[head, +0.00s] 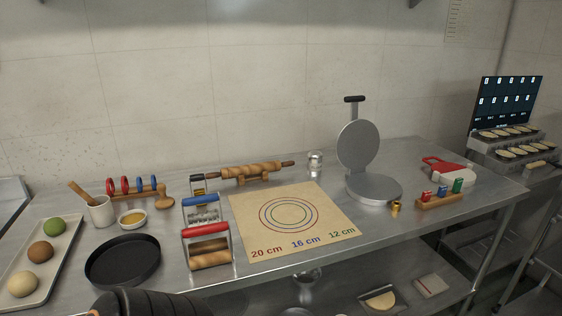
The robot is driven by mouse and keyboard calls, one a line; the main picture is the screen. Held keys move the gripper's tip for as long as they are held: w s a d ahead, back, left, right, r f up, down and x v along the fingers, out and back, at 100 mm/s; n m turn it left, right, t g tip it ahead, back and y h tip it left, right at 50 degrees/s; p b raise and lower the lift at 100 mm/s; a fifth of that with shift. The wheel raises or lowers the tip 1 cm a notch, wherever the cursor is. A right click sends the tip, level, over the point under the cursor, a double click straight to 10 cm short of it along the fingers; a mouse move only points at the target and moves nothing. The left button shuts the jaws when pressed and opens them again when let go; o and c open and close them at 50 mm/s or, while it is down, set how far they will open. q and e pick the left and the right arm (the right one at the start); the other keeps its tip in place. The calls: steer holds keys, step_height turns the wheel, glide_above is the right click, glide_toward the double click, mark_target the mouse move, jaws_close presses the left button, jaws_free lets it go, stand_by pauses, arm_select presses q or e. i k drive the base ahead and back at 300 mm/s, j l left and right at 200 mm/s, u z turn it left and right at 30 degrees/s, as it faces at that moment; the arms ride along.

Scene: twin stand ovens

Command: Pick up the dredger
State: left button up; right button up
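The dredger appears to be the small metal-and-glass shaker (315,164) standing upright at the back of the steel table (385,245), near the wall. It is to the right of the rolling pin and left of the round press. Nothing touches it. A dark ribbed part at the bottom left edge looks like part of my arm. Neither gripper shows in the head view.
A mat with printed circles (245,215) lies in front of the dredger. A rolling pin (252,171) rests on its stand to the left. The open press (373,188) rises at the right. Roller tools (207,247) and a black pan (123,262) occupy the left.

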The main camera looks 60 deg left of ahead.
mark_target(314, 157)
steer(key=u, duration=1.75)
